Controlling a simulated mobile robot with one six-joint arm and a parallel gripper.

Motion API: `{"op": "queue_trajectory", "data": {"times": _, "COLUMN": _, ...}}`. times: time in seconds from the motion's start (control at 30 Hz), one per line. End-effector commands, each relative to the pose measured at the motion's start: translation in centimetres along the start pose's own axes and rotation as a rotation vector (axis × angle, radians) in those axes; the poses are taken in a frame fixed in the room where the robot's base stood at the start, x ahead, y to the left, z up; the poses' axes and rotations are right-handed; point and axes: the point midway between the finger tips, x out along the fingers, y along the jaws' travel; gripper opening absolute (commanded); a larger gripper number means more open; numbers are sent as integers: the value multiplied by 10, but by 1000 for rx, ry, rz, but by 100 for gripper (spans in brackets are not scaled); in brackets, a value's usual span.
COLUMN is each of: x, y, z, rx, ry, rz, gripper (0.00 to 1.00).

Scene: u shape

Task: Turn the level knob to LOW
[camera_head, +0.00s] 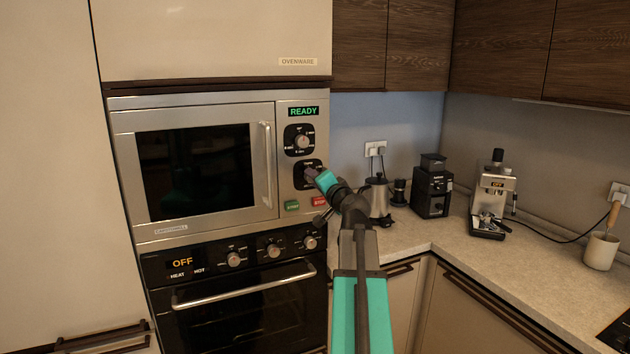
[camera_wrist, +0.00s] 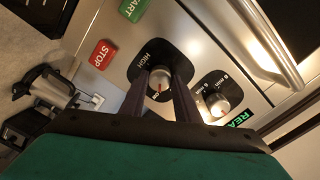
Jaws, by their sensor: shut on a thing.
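The level knob (camera_wrist: 160,80) is a round metal knob on a black plate, with HIGH printed beside it in the wrist view. It is the lower of two knobs on the microwave's panel. My gripper (camera_head: 312,175) reaches the panel from the right. Its two dark fingers (camera_wrist: 160,92) are shut on the knob, one on each side. An orange mark shows near the knob's lower edge in the wrist view, but I cannot read the exact setting.
The upper knob (camera_head: 302,142) sits close above, under a green READY display (camera_head: 303,112). The green START button (camera_head: 292,206) and red STOP button (camera_head: 319,202) are just below. A kettle (camera_head: 379,199) and a black grinder (camera_head: 432,187) stand on the counter to the right.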

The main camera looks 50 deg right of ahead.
Motion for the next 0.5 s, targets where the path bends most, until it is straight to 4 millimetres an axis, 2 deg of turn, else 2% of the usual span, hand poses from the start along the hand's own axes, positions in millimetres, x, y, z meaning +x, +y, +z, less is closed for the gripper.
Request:
{"op": "queue_trajectory", "data": {"times": 0.2, "x": 0, "y": 0, "z": -1, "rx": 121, "ry": -2, "rz": 1, "gripper": 7}}
{"op": "queue_trajectory", "data": {"times": 0.5, "x": 0, "y": 0, "z": -1, "rx": 182, "ry": -3, "rz": 1, "gripper": 7}}
